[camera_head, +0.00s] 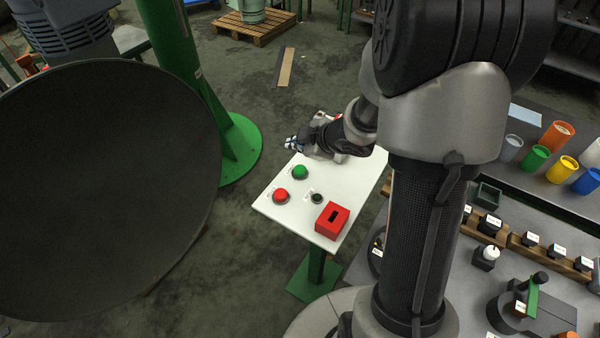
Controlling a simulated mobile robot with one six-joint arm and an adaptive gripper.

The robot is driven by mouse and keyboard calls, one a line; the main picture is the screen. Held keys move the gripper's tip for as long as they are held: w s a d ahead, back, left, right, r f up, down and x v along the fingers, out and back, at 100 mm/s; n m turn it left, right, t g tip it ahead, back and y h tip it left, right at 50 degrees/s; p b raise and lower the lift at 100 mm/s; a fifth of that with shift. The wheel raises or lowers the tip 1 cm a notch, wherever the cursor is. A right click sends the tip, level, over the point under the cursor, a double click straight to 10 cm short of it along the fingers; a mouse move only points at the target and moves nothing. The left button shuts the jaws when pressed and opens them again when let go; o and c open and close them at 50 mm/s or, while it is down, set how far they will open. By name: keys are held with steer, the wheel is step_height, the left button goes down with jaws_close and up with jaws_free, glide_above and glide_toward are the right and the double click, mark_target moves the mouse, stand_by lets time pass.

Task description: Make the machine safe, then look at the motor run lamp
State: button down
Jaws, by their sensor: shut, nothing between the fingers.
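A white control panel (348,185) stands on a green post in the middle of the view. On it are a green button (300,172), a red button (281,196), a small dark round fitting (317,198) and a red box with a black slot (332,220). I cannot tell whether the dark fitting is a lamp or a knob, and the labels are too small to read. My gripper (293,143) is shut and empty, above the panel's far left edge, apart from the buttons.
A large dark disc (100,190) fills the left, beside a green column (180,60). At right, a grey bench (545,215) holds colored cups (563,168), labelled dark blocks and a green-handled device (525,305). Open floor lies between the disc and panel.

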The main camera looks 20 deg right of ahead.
mark_target(298, 171)
steer(key=shift+f+b, duration=2.45)
steer(key=shift+f, duration=0.6)
steer(key=shift+f, duration=0.45)
steer(key=shift+f+b, duration=0.9)
steer(key=shift+b, duration=0.1)
steer(key=shift+r+p, duration=1.3)
steer(key=shift+p, duration=0.05)
step_height(298, 171, up, 5)
steer(key=p, duration=0.5)
